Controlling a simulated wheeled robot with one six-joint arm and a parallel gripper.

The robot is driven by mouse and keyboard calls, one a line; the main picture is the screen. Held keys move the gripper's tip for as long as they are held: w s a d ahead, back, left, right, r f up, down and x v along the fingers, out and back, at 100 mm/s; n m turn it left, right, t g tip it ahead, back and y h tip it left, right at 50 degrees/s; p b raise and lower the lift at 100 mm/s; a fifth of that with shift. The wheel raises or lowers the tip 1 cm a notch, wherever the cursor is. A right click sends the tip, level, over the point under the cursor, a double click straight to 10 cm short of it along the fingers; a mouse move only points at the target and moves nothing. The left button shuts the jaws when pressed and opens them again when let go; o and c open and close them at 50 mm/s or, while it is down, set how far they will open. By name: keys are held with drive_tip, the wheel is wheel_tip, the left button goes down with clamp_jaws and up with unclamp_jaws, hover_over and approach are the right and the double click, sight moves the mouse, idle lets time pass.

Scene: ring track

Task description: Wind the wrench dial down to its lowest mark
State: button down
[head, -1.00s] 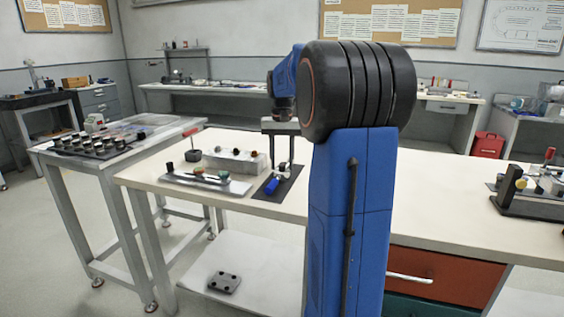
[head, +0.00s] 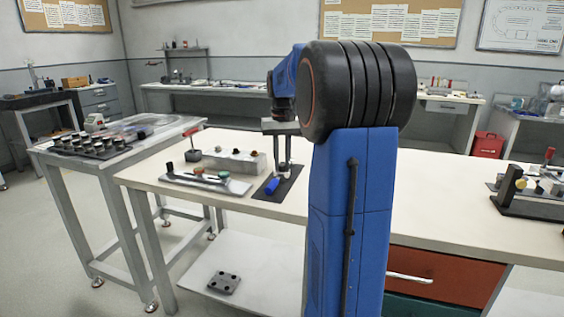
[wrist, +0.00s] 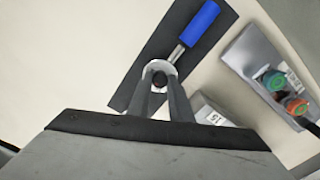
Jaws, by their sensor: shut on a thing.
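The wrench has a blue handle (wrist: 200,24) and a short metal shaft. It lies on a dark mat (wrist: 222,20) on the pale bench, and the blue handle also shows in the head view (head: 272,186). At the shaft's end is a round pale dial (wrist: 158,68) with a dark centre. My gripper (wrist: 160,88) is shut on the dial, one finger on each side. In the head view my gripper (head: 284,168) is small and stands upright over the mat. The dial's marks cannot be read.
A grey plate with green and orange knobs (wrist: 262,75) lies right of the mat. A small block marked 15 (wrist: 212,112) is close to my fingers. A pale block (head: 233,160) with knobs stands behind. Bare bench top (wrist: 60,60) lies left of the mat.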

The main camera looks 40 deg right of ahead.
sight(282, 165)
drive_tip(key=n, duration=1.2)
drive_tip(key=shift+n, duration=0.4)
drive_tip(key=n, duration=0.4)
drive_tip(key=shift+n, duration=2.2)
drive_tip(key=c, duration=1.6)
unclamp_jaws()
wheel_tip(282, 165, up, 17)
drive_tip(key=shift+r, duration=0.2)
